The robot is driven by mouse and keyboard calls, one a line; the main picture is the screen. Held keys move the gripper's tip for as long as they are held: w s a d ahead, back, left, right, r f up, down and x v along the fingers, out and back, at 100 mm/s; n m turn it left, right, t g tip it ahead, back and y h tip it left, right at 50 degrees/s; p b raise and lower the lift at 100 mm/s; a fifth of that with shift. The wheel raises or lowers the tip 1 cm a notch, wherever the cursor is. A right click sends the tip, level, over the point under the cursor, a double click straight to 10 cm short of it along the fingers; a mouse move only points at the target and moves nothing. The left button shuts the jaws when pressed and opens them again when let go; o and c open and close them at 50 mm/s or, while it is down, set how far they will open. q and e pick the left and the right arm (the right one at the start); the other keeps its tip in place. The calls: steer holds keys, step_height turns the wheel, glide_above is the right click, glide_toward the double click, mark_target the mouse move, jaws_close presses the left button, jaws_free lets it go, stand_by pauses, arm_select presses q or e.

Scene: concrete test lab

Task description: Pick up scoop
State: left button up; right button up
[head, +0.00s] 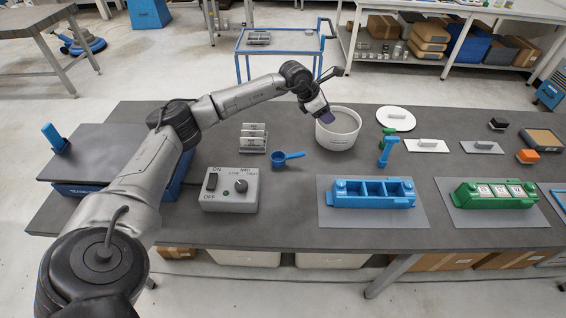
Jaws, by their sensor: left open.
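The blue scoop (279,158) lies on the dark table, left of the middle, with its round bowl to the left and its short handle pointing right. My left gripper (325,117) reaches in from the left and points down at the left rim of a white bucket (345,138). It is open, and it is up and to the right of the scoop in the picture, apart from it. Its fingertips are small and partly hard to make out against the bucket. I cannot tell whether it touches the bucket. My right gripper is not in view.
A grey switch box (230,190) stands below the scoop, and a small rack (253,138) stands to its upper left. A blue upright tool (388,150), a blue tray (373,201) and a green tray (508,203) are to the right. Bare table lies around the scoop's handle.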

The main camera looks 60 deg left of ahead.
arm_select(q)
steer(key=s+a+f+m+g+y, duration=0.2)
steer(key=s+a+f+g, duration=0.1)
steer(key=s+g, duration=0.5)
steer(key=b, duration=0.2)
glide_toward(291, 155)
steer(key=shift+t, duration=0.3)
step_height(291, 155, down, 5)
steer(key=shift+f, duration=0.1)
steer(key=shift+s+d+f+b, duration=0.1)
steer(key=shift+s+f+b, duration=0.05)
steer(key=shift+f, duration=1.15)
steer(key=shift+s+f+b, duration=0.1)
steer(key=shift+f+b, duration=0.05)
steer(key=shift+f, duration=1.15)
steer(key=shift+c, duration=0.5)
jaws_close()
